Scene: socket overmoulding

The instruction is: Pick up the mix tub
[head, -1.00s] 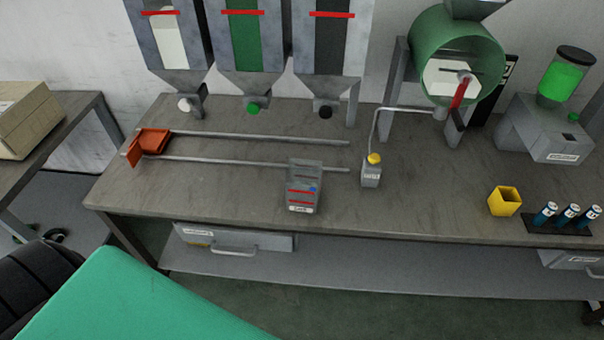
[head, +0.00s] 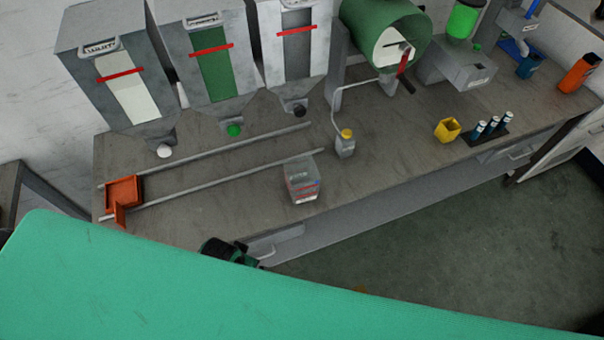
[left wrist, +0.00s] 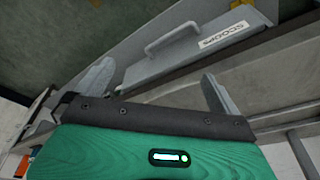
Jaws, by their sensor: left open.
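A translucent grey tub (head: 301,180) with red lines and a blue mark, which I take as the mix tub, stands upright near the bench's front edge in the head view. My left gripper (left wrist: 157,88) is open and empty in the left wrist view, its two fingers wide apart in front of a drawer. In the head view its dark end shows by the front edge of the bench, lower left of the tub and apart from it. The tub is not seen in the left wrist view. My right gripper is not in view.
Two metal rails (head: 215,184) with an orange tray (head: 124,190) lie left of the tub. A small bottle with a yellow cap (head: 345,145) stands behind it. A yellow cup (head: 447,129) is to the right. A drawer handle (left wrist: 172,39) sticks out below the bench top.

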